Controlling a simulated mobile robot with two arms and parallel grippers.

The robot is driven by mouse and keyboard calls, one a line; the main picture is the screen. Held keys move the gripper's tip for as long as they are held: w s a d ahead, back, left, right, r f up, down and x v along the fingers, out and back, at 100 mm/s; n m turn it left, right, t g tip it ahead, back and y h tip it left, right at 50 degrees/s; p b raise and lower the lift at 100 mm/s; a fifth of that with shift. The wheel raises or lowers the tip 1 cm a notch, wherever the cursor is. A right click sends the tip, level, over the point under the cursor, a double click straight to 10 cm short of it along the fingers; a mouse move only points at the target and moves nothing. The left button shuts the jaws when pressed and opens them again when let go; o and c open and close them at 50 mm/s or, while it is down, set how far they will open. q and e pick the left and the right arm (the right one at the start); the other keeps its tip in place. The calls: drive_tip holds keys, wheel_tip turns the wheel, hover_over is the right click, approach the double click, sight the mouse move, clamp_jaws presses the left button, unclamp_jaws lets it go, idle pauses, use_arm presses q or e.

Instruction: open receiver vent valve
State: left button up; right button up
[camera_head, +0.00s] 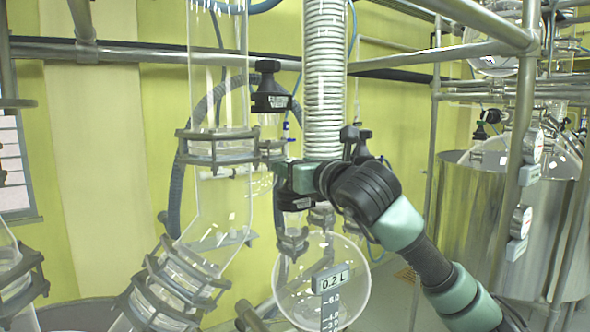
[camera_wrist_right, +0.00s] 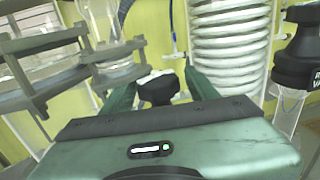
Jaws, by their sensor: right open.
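In the right wrist view, a black valve knob (camera_wrist_right: 158,89) lies between the two green fingers of my right gripper (camera_wrist_right: 162,92). The fingers are open, with gaps on both sides of the knob. The gripper body hides the lower part of the valve. My left gripper is not in view.
Another black valve (camera_head: 270,92) stands higher to the left. A coiled condenser (camera_head: 324,75) rises right behind my gripper. A black-capped valve (camera_wrist_right: 302,52) with a cut-off label is at the right in the wrist view. Metal clamps (camera_head: 215,147) and glass tubing crowd the left.

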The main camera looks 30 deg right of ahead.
drive_tip(key=shift+w+r, duration=0.1)
drive_tip(key=shift+w, duration=0.3)
drive_tip(key=c, duration=0.3)
drive_tip(key=shift+w+a, duration=0.15)
drive_tip(key=c, duration=0.8)
drive_tip(key=shift+f+n+y+b, duration=0.35)
drive_tip(key=shift+n+y, duration=0.25)
drive_tip(key=shift+y, duration=0.3)
drive_tip(key=n+y, duration=0.1)
drive_tip(key=y, duration=0.1)
drive_tip(key=shift+r+n+y, duration=0.1)
drive_tip(key=shift+n+y, duration=0.2)
drive_tip(key=n+g+y+p, duration=0.2)
drive_tip(key=n+y, duration=0.1)
drive_tip(key=y, duration=0.1)
drive_tip(key=shift+y, duration=0.3)
drive_tip(key=n+g+y+p, duration=0.1)
drive_tip(key=n+y, duration=0.1)
drive_tip(key=shift+g+y, duration=0.3)
drive_tip(key=shift+g, duration=0.1)
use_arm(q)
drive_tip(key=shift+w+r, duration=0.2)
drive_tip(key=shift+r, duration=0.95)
use_arm(e)
drive_tip(key=shift+s+a+n+g+y, duration=0.1)
drive_tip(key=shift+s+n+g+y, duration=0.2)
drive_tip(key=shift+n+y, duration=0.1)
